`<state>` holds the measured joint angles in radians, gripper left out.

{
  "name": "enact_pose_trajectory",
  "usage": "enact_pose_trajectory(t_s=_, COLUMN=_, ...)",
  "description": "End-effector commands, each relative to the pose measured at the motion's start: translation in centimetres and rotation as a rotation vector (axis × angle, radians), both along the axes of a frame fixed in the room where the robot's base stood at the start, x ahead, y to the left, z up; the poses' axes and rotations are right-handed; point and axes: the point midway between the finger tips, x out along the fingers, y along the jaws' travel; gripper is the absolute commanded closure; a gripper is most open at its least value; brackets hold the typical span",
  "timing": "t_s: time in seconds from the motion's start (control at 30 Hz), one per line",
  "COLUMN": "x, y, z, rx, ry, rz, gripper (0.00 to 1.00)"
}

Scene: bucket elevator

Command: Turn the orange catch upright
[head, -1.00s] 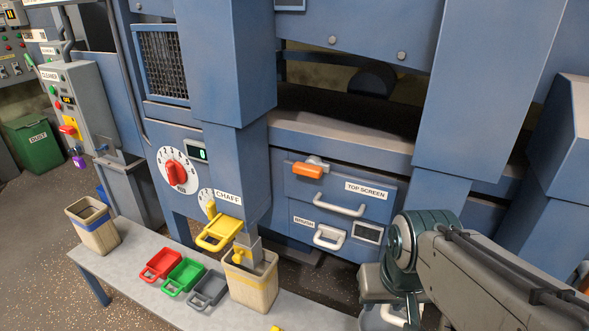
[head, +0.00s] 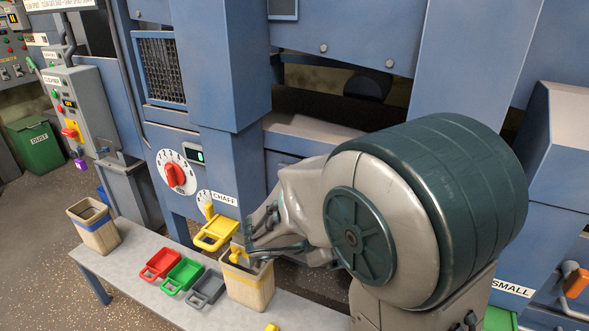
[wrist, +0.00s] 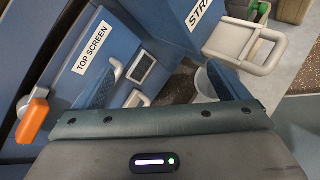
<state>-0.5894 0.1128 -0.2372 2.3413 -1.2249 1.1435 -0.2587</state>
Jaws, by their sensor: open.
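The orange catch (wrist: 33,120) shows at the left edge of the wrist view, beside the blue drawer front labelled TOP SCREEN (wrist: 92,50). It lies lengthwise roughly along the direction of that label, so it looks sideways rather than upright. In the head view my arm hides the catch and the drawer. My gripper (head: 250,233) points left in the head view, in front of the machine. Its two fingers stand apart in the wrist view (wrist: 168,78), with nothing between them. The catch is outside the fingers, to their left, and apart from them.
A yellow handle (head: 216,233) under the CHAFF label and a wooden bin (head: 250,288) show close to my gripper. Red, green and grey scoops lie on the bench (head: 140,262). A pale handle (wrist: 245,45) juts out by another blue box. Another orange handle (head: 575,279) is far right.

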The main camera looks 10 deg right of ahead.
Motion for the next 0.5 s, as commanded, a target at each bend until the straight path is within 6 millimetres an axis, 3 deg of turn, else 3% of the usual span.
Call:
enact_pose_trajectory(t_s=0.1, x=4.5, y=3.5, z=1.1, rx=-0.260, ry=0.058, rz=0.249, gripper=0.05)
enact_pose_trajectory(t_s=0.2, x=7.4, y=6.9, z=1.9, rx=-0.443, ry=0.079, rz=0.420, gripper=0.05)
enact_pose_trajectory(t_s=0.4, x=10.3, y=12.1, z=2.5, rx=-0.672, ry=0.087, rz=0.625, gripper=0.05)
enact_pose_trajectory(t_s=0.5, x=10.9, y=13.0, z=2.6, rx=-0.713, ry=0.086, rz=0.660, gripper=0.05)
